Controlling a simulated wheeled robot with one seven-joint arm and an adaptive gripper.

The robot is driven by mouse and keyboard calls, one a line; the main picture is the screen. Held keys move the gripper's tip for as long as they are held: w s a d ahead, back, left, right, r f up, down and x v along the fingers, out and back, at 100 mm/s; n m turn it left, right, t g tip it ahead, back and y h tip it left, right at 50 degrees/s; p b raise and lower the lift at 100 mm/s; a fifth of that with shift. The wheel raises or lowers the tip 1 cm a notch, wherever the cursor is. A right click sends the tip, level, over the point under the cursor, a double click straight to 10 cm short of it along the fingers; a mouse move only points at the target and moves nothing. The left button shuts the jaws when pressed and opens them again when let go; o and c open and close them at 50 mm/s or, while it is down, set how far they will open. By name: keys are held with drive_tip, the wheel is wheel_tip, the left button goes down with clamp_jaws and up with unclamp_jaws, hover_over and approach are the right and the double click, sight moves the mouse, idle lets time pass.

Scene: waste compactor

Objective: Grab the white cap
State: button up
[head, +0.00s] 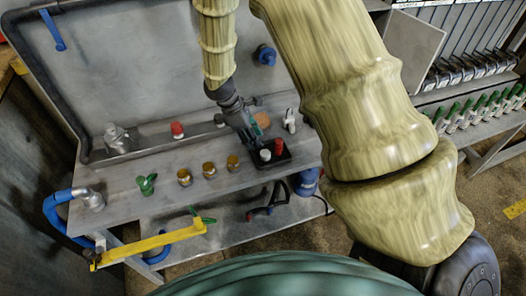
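A small white cap (265,155) sits in a black tray (272,164) at the right part of the grey workbench. A red cap (278,145) is beside it in the same tray. My gripper (253,143) points down, with its fingertips just above and left of the white cap in the picture. The fingers are small and dark here, so I cannot tell whether they are open or shut, or whether they touch the cap.
Several brass fittings (209,169) and a green valve (147,184) stand along the bench front. Another red cap (177,129) is at the back. A pale fitting (290,121) stands behind the tray. A yellow bar (150,243) juts out at front left.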

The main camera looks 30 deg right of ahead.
sight(264, 153)
drive_tip(key=x, duration=0.2)
drive_tip(key=shift+w+d+f, duration=0.1)
drive_tip(key=shift+d+f, duration=0.1)
drive_tip(key=shift+f, duration=0.1)
drive_tip(key=shift+s+d+f+p, duration=0.2)
drive_tip(key=shift+s+f+p, duration=0.25)
drive_tip(key=shift+p, duration=0.35)
drive_tip(key=shift+p+x, duration=0.95)
drive_tip(key=shift+x, duration=1.2)
drive_tip(key=shift+w, duration=0.1)
drive_tip(key=c, duration=0.4)
